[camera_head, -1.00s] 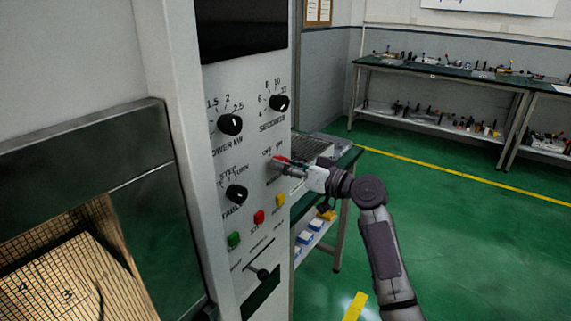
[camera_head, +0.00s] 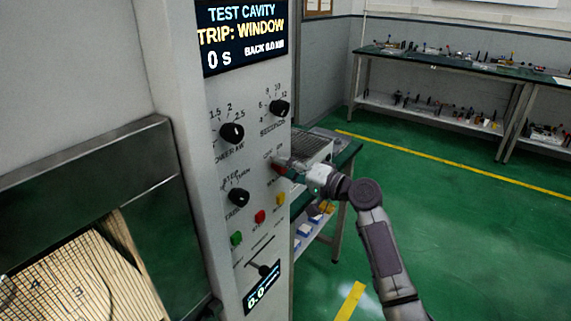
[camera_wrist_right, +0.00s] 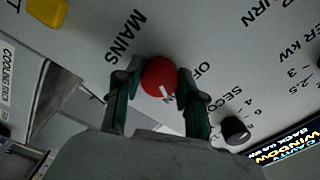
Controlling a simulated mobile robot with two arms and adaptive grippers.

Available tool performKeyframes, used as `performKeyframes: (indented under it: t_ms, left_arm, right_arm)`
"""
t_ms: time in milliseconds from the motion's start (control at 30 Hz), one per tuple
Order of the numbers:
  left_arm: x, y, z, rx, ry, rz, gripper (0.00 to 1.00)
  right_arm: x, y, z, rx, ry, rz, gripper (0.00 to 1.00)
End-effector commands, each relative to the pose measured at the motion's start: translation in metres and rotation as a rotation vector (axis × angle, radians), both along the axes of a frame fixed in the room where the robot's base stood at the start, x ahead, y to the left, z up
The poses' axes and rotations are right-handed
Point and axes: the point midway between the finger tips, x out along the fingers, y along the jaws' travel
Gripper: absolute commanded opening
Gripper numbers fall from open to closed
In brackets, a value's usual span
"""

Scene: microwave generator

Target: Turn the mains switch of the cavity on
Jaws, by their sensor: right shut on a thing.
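The cavity's control panel (camera_head: 262,225) faces me, with its display (camera_head: 243,38) lit and reading "TEST CAVITY", "TRIP: WINDOW", "0 s". The red mains switch (camera_wrist_right: 160,78) is a round knob with a white pointer mark, beside the label "MAINS" in the right wrist view. My right gripper (camera_wrist_right: 152,88) has its two fingers on either side of this knob, shut on it. In the head view the right gripper (camera_head: 288,168) reaches the panel from the right and mostly hides the knob. My left gripper is not in view.
Black knobs (camera_head: 231,133) sit above and left of the mains switch. Green (camera_head: 236,238), red (camera_head: 260,216) and yellow (camera_head: 281,199) buttons and a lower display (camera_head: 262,287) are below. A workbench (camera_head: 440,66) stands far behind. The green floor at right is clear.

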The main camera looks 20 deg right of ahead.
Motion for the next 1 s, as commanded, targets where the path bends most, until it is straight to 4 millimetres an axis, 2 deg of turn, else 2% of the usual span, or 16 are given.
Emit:
performKeyframes:
  t_ms: [633, 667, 800, 1000]
  left_arm:
    - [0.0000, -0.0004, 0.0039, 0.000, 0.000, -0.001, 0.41]
    - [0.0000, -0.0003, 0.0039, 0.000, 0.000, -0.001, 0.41]
    - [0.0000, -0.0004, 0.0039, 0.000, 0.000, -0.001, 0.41]
    - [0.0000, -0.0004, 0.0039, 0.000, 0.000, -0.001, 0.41]
  right_arm:
    - [0.0004, -0.0012, 0.0007, 0.046, 0.033, -0.003, 0.04]
    - [0.0004, -0.0012, 0.0007, 0.046, 0.033, -0.003, 0.41]
    - [0.0003, -0.0011, 0.0007, 0.045, 0.032, -0.002, 0.64]
    - [0.0002, -0.0006, 0.0004, 0.044, 0.033, -0.001, 0.64]
